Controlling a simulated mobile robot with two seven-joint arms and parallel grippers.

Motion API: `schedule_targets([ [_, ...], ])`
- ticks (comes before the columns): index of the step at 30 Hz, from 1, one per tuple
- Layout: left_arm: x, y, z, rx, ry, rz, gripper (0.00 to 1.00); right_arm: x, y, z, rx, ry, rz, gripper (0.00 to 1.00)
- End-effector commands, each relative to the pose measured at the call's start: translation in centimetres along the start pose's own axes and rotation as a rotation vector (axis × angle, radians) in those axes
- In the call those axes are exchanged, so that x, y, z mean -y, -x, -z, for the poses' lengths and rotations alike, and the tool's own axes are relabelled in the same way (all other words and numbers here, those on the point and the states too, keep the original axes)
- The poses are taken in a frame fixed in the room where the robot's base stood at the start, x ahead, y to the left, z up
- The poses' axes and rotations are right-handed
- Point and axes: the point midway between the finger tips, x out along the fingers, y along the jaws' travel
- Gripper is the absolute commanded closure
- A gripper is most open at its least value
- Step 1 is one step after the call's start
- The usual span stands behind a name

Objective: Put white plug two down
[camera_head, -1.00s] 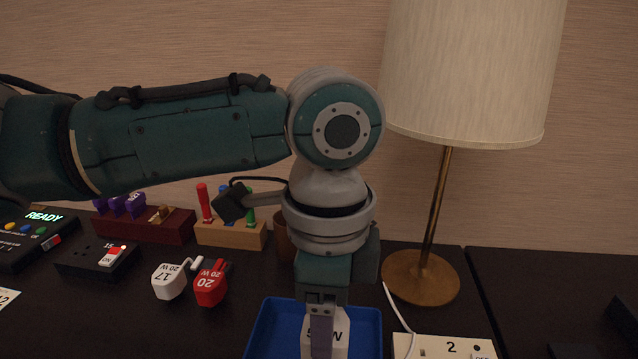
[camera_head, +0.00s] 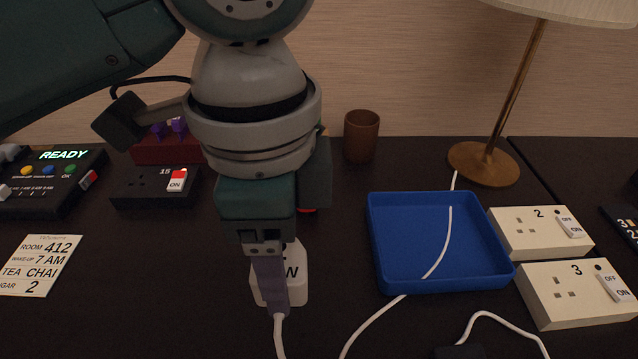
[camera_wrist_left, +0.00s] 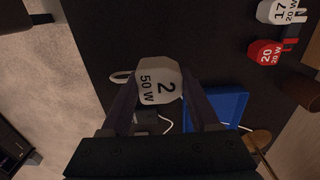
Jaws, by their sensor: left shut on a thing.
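The white plug marked 2 and 50 W (camera_wrist_left: 158,82) is between the fingers of my left gripper (camera_wrist_left: 160,100) in the left wrist view. In the head view my left gripper (camera_head: 272,300) points down and partly hides the white plug (camera_head: 294,274). A white cord runs from the plug's near end. The plug is over the dark table top (camera_head: 180,300), left of the blue tray (camera_head: 400,240); I cannot tell whether it touches the table. My right gripper is not in view.
White socket blocks 2 (camera_head: 512,240) and 3 (camera_head: 562,312) stand right of the tray. A lamp base (camera_head: 482,165) and brown cup (camera_head: 361,137) are behind. A black socket box (camera_head: 145,190), control panel (camera_head: 60,190) and room card (camera_head: 38,265) lie left. White cords cross the tray and front.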

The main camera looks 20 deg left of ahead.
Motion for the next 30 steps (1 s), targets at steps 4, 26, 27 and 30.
schedule_targets([
  [4, 0.0, -4.7, -0.1, 0.003, 0.001, -0.001, 1.00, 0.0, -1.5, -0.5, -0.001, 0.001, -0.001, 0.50],
  [26, 0.1, -12.2, 0.0, 0.000, -0.001, 0.002, 1.00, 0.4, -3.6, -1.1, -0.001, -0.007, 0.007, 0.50],
  [27, 0.1, -12.2, 0.0, 0.000, -0.001, 0.002, 1.00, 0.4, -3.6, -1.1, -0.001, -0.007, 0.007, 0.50],
  [30, 0.1, -12.3, 0.0, 0.000, 0.000, 0.002, 1.00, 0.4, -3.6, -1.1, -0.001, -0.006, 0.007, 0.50],
])
